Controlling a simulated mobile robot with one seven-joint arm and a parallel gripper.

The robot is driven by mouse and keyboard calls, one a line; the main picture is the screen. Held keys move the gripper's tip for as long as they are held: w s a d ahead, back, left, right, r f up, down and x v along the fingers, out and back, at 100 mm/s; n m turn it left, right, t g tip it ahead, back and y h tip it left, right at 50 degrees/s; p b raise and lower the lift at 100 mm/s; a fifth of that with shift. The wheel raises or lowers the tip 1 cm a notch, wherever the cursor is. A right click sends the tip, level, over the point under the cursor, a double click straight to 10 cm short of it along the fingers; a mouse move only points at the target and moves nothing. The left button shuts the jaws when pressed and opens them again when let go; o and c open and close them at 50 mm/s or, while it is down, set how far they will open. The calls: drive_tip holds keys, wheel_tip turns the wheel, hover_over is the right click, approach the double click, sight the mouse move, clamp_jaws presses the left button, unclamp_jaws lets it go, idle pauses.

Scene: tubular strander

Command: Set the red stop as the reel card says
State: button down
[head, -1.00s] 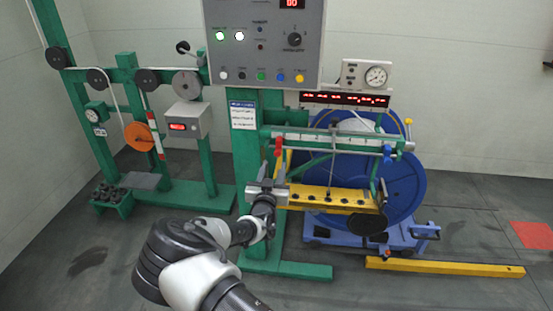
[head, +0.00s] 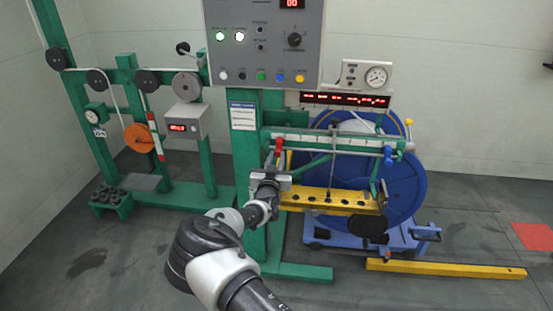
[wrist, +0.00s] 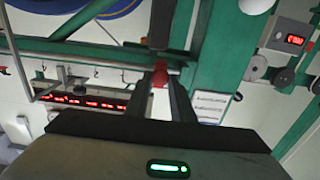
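The red stop (head: 278,146) sits near the left end of the pale rail (head: 330,141) on the green machine frame. It also shows in the wrist view (wrist: 160,78), just beyond and between my fingertips. My gripper (head: 275,168) is just below the red stop in the head view. In the wrist view its two fingers (wrist: 167,82) stand apart, with no firm hold visible. Whether they touch the stop I cannot tell. The white card with a blue header (head: 243,115) hangs on the green post, left of the stop; its text is too small to read.
A blue stop (head: 388,154) is near the rail's right end. A yellow bar with holes (head: 330,200) lies below the rail, before the large blue reel (head: 405,185). The grey control panel (head: 263,45) is above. A red lit display (head: 345,100) is behind the rail.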

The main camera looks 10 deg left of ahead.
drive_tip(key=d+p, duration=0.1)
drive_tip(key=d, duration=1.1)
drive_tip(key=shift+s, duration=0.25)
drive_tip(key=c, duration=1.5)
unclamp_jaws()
drive_tip(key=shift+c, duration=0.2)
drive_tip(key=s, duration=1.7)
drive_tip(key=shift+s+a+p, duration=0.2)
drive_tip(key=shift+a+p, duration=0.1)
drive_tip(key=shift+p, duration=0.1)
drive_tip(key=shift+d, duration=0.1)
